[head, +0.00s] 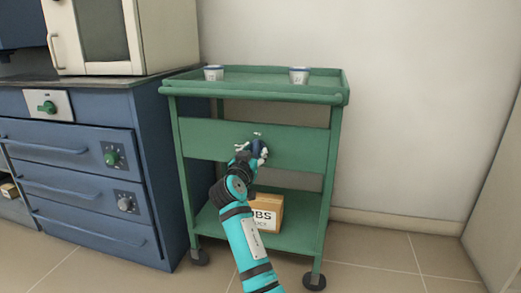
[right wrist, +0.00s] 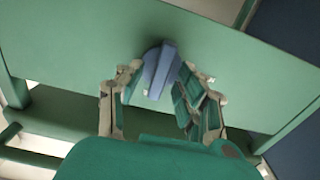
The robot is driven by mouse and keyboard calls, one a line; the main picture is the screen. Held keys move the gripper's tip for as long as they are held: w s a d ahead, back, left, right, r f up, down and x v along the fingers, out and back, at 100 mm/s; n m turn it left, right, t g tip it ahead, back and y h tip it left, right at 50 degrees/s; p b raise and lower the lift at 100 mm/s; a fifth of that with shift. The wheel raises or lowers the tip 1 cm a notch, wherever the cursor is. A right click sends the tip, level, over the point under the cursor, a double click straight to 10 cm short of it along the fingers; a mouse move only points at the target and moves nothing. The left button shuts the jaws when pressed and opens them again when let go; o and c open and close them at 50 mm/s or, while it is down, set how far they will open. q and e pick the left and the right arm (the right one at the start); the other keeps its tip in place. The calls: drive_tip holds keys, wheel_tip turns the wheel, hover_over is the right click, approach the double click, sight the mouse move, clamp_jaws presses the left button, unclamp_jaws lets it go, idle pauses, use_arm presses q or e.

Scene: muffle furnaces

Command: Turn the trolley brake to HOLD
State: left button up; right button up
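The green trolley (head: 310,140) stands against the wall, with a green front panel (right wrist: 70,50). A blue brake knob (head: 259,147) with a raised bar grip sits on this panel; it also shows in the right wrist view (right wrist: 161,70). My right gripper (head: 253,149) is at the knob and partly hides it in the head view. In the right wrist view its two fingers (right wrist: 160,82) stand on either side of the knob, with small gaps showing. Small white marks show above the knob, too small to read. My left gripper is not in view.
Two small white cups (head: 213,73) (head: 299,75) stand on the trolley's top tray. A cardboard box (head: 268,212) sits on its lower shelf. A blue cabinet (head: 75,180) with green and grey knobs is at the left. The floor to the right is clear.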

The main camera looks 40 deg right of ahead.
drive_tip(key=shift+w, duration=0.1)
clamp_jaws()
idle(0.3)
